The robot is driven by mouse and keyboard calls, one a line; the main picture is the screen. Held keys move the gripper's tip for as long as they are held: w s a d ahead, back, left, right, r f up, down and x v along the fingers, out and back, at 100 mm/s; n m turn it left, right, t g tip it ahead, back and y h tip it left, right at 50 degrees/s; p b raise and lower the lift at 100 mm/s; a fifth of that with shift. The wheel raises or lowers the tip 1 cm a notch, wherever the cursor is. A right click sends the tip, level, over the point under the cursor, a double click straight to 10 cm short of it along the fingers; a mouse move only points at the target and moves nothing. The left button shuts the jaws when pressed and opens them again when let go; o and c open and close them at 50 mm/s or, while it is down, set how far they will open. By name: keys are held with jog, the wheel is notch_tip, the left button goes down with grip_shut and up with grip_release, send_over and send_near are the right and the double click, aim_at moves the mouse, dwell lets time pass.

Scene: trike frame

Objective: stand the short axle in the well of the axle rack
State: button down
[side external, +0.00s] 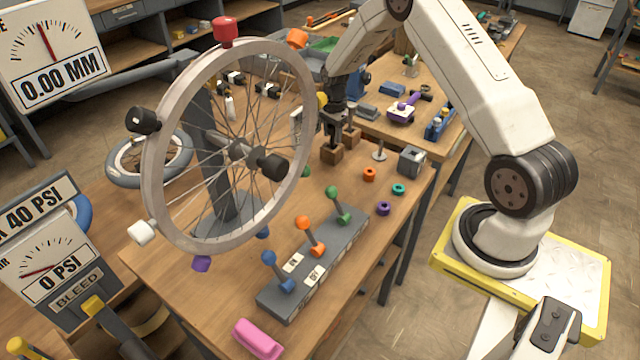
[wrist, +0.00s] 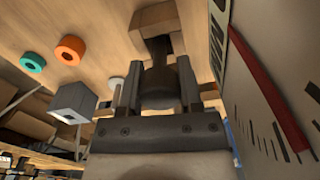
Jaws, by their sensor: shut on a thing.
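My gripper (side external: 335,127) points down at the far side of the bench, left of the arm's base. It is shut on a dark round-bodied piece (wrist: 158,78), apparently the short axle. In the wrist view, the piece's narrower end meets a wooden block (wrist: 155,25). The same block (side external: 332,155) shows under the gripper in the side view; I cannot tell whether the piece is seated in it or only in front of it. A grey box with a square opening (side external: 411,160), possibly the axle rack, stands to the right, apart from the gripper. It also shows in the wrist view (wrist: 75,102).
A second wooden block (side external: 352,136) and a small grey disc-footed post (side external: 379,152) stand close by. Orange (side external: 369,174), teal (side external: 398,189) and purple (side external: 383,208) rings lie in front. The large spoked wheel (side external: 160,190) rises on the left; a lever panel (side external: 335,245) lies nearer.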

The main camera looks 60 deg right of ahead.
jog(key=shift+f, duration=0.35)
jog(key=shift+c, duration=1)
grip_release()
jog(key=shift+r, duration=3.9)
jog(key=shift+r, duration=0.1)
